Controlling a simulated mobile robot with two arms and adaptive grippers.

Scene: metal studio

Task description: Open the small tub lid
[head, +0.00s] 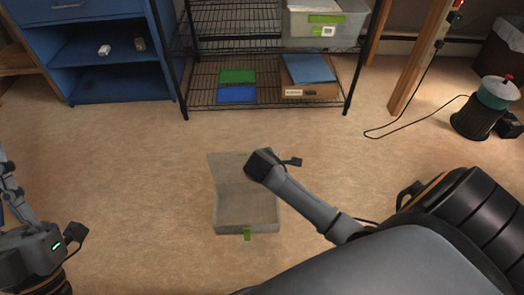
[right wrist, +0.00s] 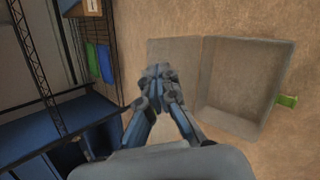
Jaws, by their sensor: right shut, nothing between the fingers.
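The small tub (head: 247,214) is a translucent grey box on the floor, with a green latch (head: 247,234) on its front. Its lid (head: 228,166) stands open, swung back on the far side, and my right wrist covers part of it. In the right wrist view the tub (right wrist: 240,82) is at right and the lid (right wrist: 178,50) joins it at left. My right gripper (right wrist: 157,80) is shut and empty, in front of the lid in that view. My left gripper (head: 6,178) is at the left edge, away from the tub, partly cut off; its opening is unclear.
A black wire rack (head: 270,106) at the back holds a green and a blue mat, a cardboard box (head: 310,88) and a clear bin (head: 325,27). A blue cabinet (head: 115,85) stands at left. A dark canister (head: 477,118) with a cable is at right. Floor around the tub is clear.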

